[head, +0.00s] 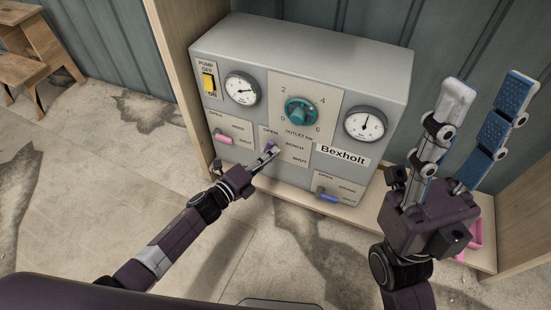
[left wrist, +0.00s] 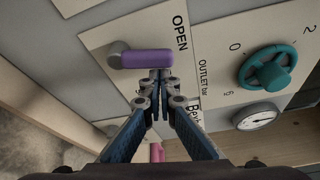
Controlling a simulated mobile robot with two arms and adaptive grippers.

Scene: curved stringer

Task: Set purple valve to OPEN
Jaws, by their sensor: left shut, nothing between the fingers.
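The purple valve lever (left wrist: 145,59) shows in the left wrist view on a pale plate, with its grey hub at the left. It points right in that picture, toward the side with the word OPEN. In the head view the lever (head: 271,145) is a small purple patch below OPEN, partly hidden by my left gripper (head: 271,151). My left gripper, also in the left wrist view (left wrist: 160,76), is shut and empty. Its fingertips are right against or just beside the lever; contact is unclear. My right gripper (head: 485,92) is open and empty, at the right, away from the lever.
The grey panel box (head: 300,50) carries a teal knob (head: 299,111), two gauges, a yellow switch (head: 209,82), a pink lever (head: 224,138) and a blue lever (head: 328,198). Wooden boards flank it. A wooden stool (head: 35,60) stands far left. The floor at left is clear.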

